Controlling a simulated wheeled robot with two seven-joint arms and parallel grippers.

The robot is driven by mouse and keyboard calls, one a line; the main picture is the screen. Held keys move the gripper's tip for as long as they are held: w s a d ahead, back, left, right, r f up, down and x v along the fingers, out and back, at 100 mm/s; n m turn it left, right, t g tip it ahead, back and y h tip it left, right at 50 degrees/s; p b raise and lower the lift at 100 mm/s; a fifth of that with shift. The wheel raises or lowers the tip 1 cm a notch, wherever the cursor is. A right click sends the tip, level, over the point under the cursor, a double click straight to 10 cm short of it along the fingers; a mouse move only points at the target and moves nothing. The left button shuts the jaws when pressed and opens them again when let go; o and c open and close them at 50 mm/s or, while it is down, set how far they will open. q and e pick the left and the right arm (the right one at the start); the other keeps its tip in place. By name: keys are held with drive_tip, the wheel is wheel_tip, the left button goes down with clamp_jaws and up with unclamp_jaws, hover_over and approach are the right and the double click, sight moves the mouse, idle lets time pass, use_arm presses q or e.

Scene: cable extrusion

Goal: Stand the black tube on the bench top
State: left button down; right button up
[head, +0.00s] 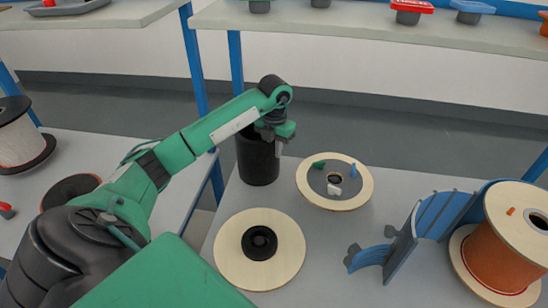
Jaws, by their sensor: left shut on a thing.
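The black tube (257,162) is upright at the back left corner of the bench top (330,258). My left gripper (275,131) is shut on the tube at its upper rim, with the arm reaching in from the left. The tube's lower end shows against the bench surface near its back edge. I cannot tell whether it touches the bench or hangs just above it. The gripper hides part of the rim. My right gripper is not in view.
A wooden-flanged reel (286,262) with a black hub lies in front of the tube. A round wooden disc (364,190) with small pieces is to its right. A blue curved piece (440,213) and an orange-wound spool (489,245) stand further right.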

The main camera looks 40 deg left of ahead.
use_arm(q)
drive_tip(key=shift+f, duration=1.75)
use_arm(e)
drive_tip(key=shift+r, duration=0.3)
use_arm(q)
drive_tip(key=shift+f, duration=0.1)
drive_tip(key=c, duration=1.4)
unclamp_jaws()
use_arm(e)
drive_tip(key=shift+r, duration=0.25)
